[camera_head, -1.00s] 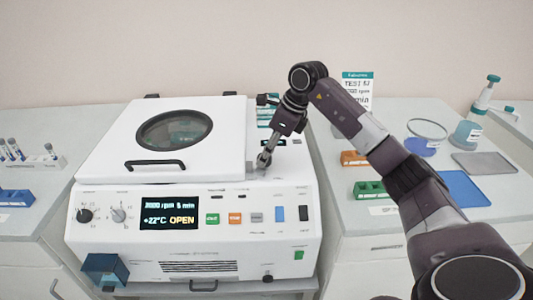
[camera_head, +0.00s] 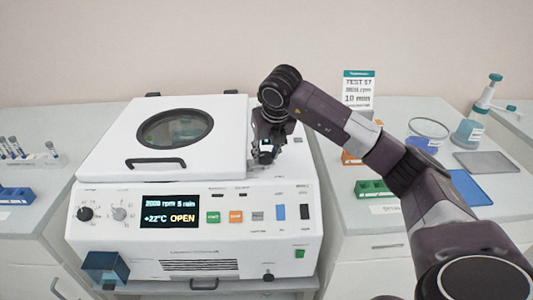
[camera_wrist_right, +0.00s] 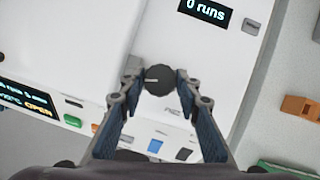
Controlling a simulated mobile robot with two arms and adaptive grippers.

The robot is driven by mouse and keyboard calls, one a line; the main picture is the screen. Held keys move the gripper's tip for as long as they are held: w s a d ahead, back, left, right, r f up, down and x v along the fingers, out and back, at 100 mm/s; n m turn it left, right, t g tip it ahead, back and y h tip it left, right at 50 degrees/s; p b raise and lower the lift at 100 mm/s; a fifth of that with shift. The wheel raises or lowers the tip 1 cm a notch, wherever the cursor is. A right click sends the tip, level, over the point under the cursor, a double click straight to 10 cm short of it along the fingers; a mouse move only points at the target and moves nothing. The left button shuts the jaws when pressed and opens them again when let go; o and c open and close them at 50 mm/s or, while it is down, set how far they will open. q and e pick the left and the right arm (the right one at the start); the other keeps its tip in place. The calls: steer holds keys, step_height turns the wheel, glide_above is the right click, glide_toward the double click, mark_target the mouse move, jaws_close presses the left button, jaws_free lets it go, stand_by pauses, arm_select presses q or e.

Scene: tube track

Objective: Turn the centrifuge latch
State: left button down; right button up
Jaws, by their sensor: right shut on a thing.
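The white centrifuge (camera_head: 190,262) stands in the middle with its lid (camera_head: 110,150) down. Its display (camera_head: 170,212) reads OPEN. The latch is a dark round knob with a light mark (camera_wrist_right: 158,80) on the top deck, right of the lid. My right gripper (camera_head: 265,158) is over the deck at the lid's right side, and its fingers hide the knob in the head view. In the right wrist view the gripper (camera_wrist_right: 158,84) has its two fingertips at either side of the knob, shut on it. My left gripper is not in view.
A tube rack (camera_head: 35,162) and a blue block (camera_head: 16,196) are on the left bench. The right bench holds a sign (camera_head: 358,88), a green rack (camera_head: 372,190), a blue mat (camera_head: 468,188) and a grey tray (camera_head: 484,162).

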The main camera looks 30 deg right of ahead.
steer(key=shift+w+r+m+h, duration=0.1)
steer(key=shift+m+h, duration=0.5)
steer(key=shift+m, duration=0.9)
steer(key=o, duration=1.1)
steer(key=shift+a, duration=0.1)
steer(key=v, duration=1.2)
steer(key=shift+w, duration=0.15)
